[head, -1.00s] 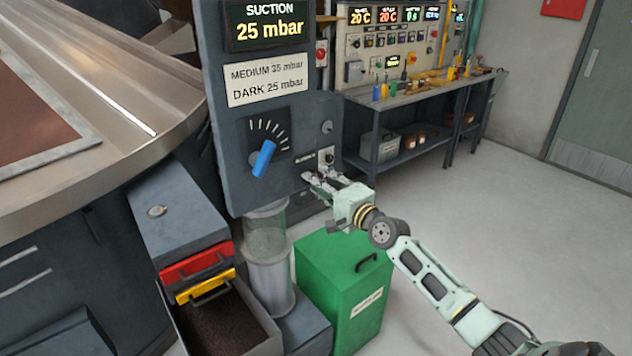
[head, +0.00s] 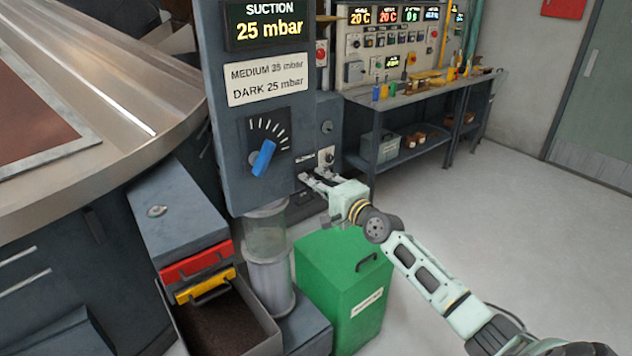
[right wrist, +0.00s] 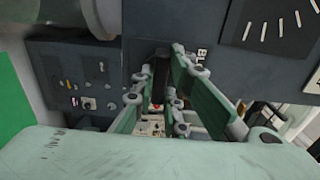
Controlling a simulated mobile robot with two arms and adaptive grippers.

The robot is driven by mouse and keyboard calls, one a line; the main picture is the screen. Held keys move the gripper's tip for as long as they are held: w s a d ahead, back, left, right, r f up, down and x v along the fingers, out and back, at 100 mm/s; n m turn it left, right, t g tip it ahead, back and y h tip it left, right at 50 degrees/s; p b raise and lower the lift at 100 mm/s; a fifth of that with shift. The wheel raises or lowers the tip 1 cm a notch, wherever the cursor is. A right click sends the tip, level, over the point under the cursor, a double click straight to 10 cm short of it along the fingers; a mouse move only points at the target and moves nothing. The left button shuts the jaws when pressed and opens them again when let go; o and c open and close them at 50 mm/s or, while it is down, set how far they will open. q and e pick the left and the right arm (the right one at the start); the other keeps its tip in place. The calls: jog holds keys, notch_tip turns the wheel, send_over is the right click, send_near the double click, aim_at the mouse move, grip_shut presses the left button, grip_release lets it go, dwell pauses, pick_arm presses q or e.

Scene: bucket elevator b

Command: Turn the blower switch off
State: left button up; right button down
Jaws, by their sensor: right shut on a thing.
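My left gripper is not in view.
A blue knob (head: 263,158) sits on the panel's front, left of my gripper. A green bin (head: 343,290) stands below my right arm. A glass cylinder (head: 268,245) stands below the panel. A workbench (head: 420,95) is behind; open floor lies to the right.

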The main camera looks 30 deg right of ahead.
jog(key=shift+f+n, duration=0.1)
jog(key=shift+n, duration=0.3)
jog(key=n+b, duration=0.4)
jog(key=n, duration=1.3)
dwell(0.6)
jog(key=c, duration=1.8)
grip_release()
jog(key=shift+o, duration=0.2)
